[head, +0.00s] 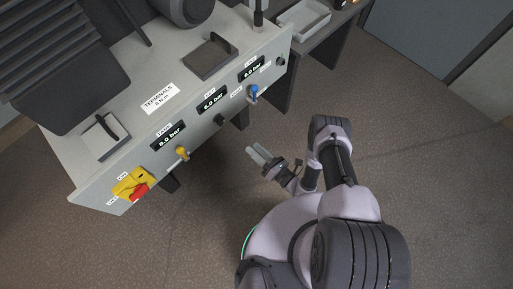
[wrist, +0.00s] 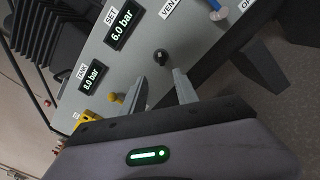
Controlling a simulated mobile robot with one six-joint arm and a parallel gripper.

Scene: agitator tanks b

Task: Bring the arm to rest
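My gripper (head: 256,151) hangs in free air in front of the grey control panel (head: 92,182) in the head view, to the right of its front face. In the wrist view my gripper (wrist: 160,78) shows two grey fingers apart with nothing between them. The black knob (wrist: 161,56) appears beyond the fingertips, with a gap visible in the head view. My arm (head: 335,165) is bent, reaching from my base at the bottom.
The panel carries a yellow valve handle (head: 182,153), a blue handle (head: 253,93), a red switch (head: 139,191) and pressure displays, including one reading 8.0 bar (head: 168,137). A side table with a tray (head: 304,20) stands at the top. Floor at right is clear.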

